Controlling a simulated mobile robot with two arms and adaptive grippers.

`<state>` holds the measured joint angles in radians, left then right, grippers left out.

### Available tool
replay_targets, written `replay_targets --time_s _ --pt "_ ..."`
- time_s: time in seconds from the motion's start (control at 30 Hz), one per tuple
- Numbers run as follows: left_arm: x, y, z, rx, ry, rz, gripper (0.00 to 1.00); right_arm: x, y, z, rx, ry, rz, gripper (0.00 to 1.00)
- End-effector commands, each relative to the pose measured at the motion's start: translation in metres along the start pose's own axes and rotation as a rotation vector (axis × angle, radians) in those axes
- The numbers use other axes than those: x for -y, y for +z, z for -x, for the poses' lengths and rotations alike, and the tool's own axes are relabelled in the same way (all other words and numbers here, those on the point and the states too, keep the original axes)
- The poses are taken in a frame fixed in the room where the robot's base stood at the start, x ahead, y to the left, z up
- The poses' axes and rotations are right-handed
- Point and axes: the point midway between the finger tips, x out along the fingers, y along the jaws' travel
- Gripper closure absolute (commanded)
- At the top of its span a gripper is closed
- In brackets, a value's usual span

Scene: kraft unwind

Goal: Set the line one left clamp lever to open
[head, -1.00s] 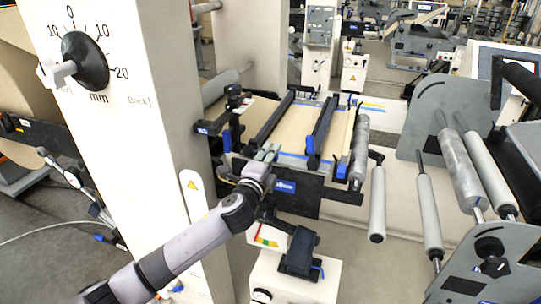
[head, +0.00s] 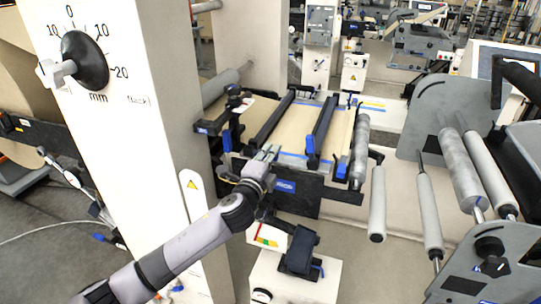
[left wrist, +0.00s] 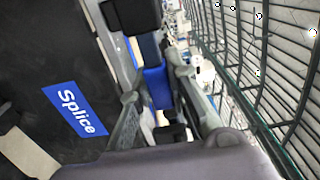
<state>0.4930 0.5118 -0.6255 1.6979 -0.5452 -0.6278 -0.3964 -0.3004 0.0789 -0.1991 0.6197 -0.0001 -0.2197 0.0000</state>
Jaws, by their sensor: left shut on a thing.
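The splice table (head: 340,130) carries two dark clamp bars, the left one (head: 270,122) and the right one (head: 323,125). My left gripper (head: 268,152) is at the near end of the left clamp bar. In the left wrist view, the left gripper (left wrist: 160,92) is shut on a blue lever (left wrist: 156,86), which stands between its two fingers. In the head view the fingers largely hide this lever. The right bar has its own blue lever (head: 312,152) at its near end, apart from my gripper. My right gripper is not in view.
A black front panel with a blue Splice label (left wrist: 75,108) is close beside the left gripper. A white column with a dial (head: 85,60) stands to the left. Grey rollers (head: 377,205) are to the right. A white cabinet (head: 295,285) stands below the table.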

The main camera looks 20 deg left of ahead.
Motion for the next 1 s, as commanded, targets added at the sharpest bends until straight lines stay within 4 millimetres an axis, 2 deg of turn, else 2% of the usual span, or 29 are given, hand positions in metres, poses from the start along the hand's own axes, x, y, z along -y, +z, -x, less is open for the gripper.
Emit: replay_targets --time_s 0.37,1.0 --pt "0.006 -0.001 0.000 -0.001 0.004 0.125 1.00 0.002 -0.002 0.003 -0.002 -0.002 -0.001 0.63" --pt "0.040 0.013 0.000 0.000 0.005 0.706 1.00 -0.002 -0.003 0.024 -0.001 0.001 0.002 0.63"
